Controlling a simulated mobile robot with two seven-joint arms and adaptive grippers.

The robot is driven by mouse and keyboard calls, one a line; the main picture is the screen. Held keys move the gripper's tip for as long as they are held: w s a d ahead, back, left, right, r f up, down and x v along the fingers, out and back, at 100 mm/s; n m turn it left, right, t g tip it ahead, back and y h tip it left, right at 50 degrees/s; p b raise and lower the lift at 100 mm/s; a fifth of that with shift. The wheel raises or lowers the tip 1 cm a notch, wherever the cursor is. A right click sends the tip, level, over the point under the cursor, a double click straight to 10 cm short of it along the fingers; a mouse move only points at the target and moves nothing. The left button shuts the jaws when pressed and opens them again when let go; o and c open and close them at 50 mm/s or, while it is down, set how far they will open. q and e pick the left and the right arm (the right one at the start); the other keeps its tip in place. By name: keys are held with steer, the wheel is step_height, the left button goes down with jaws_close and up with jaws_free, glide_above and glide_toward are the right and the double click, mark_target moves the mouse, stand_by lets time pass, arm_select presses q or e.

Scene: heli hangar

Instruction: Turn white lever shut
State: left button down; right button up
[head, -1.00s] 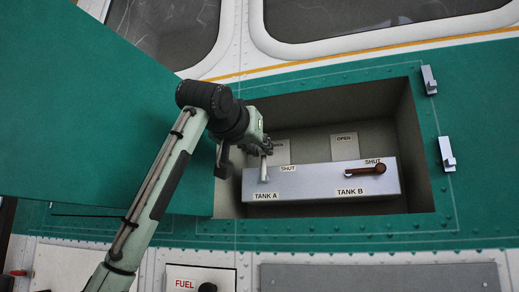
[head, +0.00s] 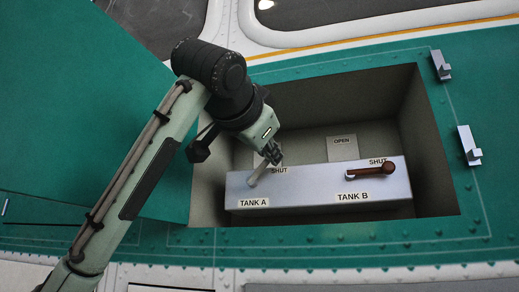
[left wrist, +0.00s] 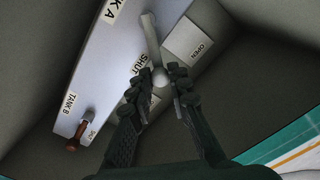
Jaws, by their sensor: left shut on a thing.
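The white lever (head: 257,175) is on the Tank A side of the grey valve box and leans up and to the right, towards its SHUT label (head: 279,170). My left gripper (head: 272,155) is shut on the lever's upper end. In the left wrist view the fingers (left wrist: 158,72) stand on either side of the lever's rounded tip, and the white lever (left wrist: 151,40) runs up from between them. The fingers partly hide the tip in the head view. My right gripper is in neither view.
The valve box (head: 310,188) sits inside a recess with a hard rim. A brown-red lever (head: 370,171) lies near level at Tank B, to the right. The open green door (head: 95,110) is at the left. Two latches (head: 468,146) are on the right side.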

arm_select(q)
steer(key=f+m, duration=0.1)
steer(key=m, duration=0.1)
steer(key=d+f+m, duration=0.1)
steer(key=m, duration=0.3)
steer(key=shift+s+d+f+p, duration=0.3)
steer(key=shift+d+f, duration=0.05)
steer(key=shift+f, duration=0.05)
steer(key=shift+d+f+m, duration=0.15)
steer(key=shift+f+m, duration=0.4)
steer(key=shift+m, duration=0.65)
steer(key=shift+f+m, duration=0.35)
steer(key=shift+m, duration=0.35)
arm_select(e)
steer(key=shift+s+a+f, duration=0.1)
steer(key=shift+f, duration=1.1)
arm_select(q)
steer(key=shift+f, duration=0.1)
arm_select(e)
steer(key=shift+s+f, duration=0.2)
arm_select(q)
steer(key=c, duration=1.4)
jaws_free()
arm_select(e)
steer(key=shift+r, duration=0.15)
arm_select(q)
steer(key=shift+s, duration=0.1)
